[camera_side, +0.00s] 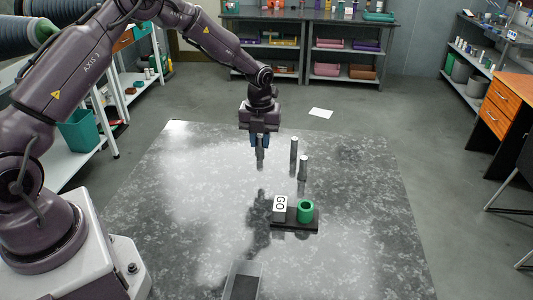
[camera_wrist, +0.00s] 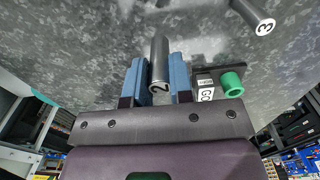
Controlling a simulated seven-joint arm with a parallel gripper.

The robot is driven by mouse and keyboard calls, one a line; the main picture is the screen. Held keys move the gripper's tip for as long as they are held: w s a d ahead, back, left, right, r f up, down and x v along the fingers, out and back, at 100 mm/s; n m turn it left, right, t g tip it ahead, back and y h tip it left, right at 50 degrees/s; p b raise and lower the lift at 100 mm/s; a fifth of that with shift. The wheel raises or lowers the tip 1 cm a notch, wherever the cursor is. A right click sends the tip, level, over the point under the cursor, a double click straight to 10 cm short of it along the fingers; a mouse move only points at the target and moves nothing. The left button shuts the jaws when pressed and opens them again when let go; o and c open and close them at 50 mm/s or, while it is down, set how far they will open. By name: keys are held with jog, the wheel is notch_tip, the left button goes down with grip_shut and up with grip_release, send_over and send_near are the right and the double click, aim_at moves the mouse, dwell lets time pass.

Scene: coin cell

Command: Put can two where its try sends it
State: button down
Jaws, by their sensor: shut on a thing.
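Can two (camera_wrist: 159,62), a grey cylinder with a black "2" on its pale end, is between the two blue fingers of my gripper (camera_wrist: 160,82). In the side view my gripper (camera_side: 260,140) points down and is shut on this can (camera_side: 260,152), near the back of the table. It is hard to tell whether the can's foot touches the table. A dark base (camera_side: 293,223) carries a white block marked "GO" (camera_side: 280,205) and a green cup-like holder (camera_side: 305,211). The holder also shows in the wrist view (camera_wrist: 231,82). The cup's inside is not clear.
Two other grey cans stand right of my gripper, one farther back (camera_side: 294,149) and one nearer (camera_side: 303,168). A can marked "3" (camera_wrist: 255,16) shows in the wrist view. A grey open tray (camera_side: 243,281) lies at the front. The right side of the table (camera_side: 365,220) is clear.

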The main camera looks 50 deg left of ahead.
jog(key=w+f, duration=0.2)
jog(key=shift+w+a+f, duration=0.1)
jog(key=shift+a+f, duration=0.1)
jog(key=shift+f, duration=1.7)
jog(key=shift+f, duration=0.15)
jog(key=c, duration=1)
grip_release()
